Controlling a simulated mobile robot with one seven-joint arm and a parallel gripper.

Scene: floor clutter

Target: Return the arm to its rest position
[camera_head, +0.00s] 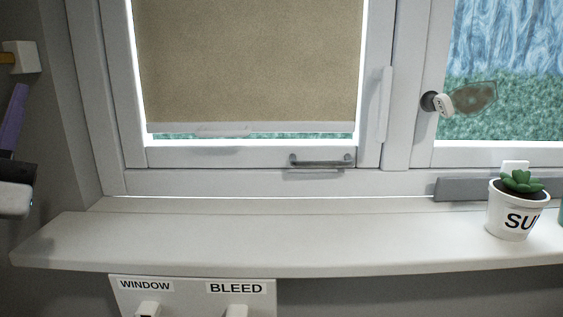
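My gripper cannot be made out in the head view, and no part that I can surely call my arm shows. At the left edge a dark grey and white piece (15,190) is cut off by the frame. A purple strip (14,117) stands tilted just above it. I cannot tell what these two are.
A white windowsill (250,240) runs across below a window with a beige blind (250,65). A potted succulent (508,215) stands at its right end; the rest is mostly bare. A switch panel (192,296) labelled WINDOW and BLEED is below. A window handle (437,103) sticks out.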

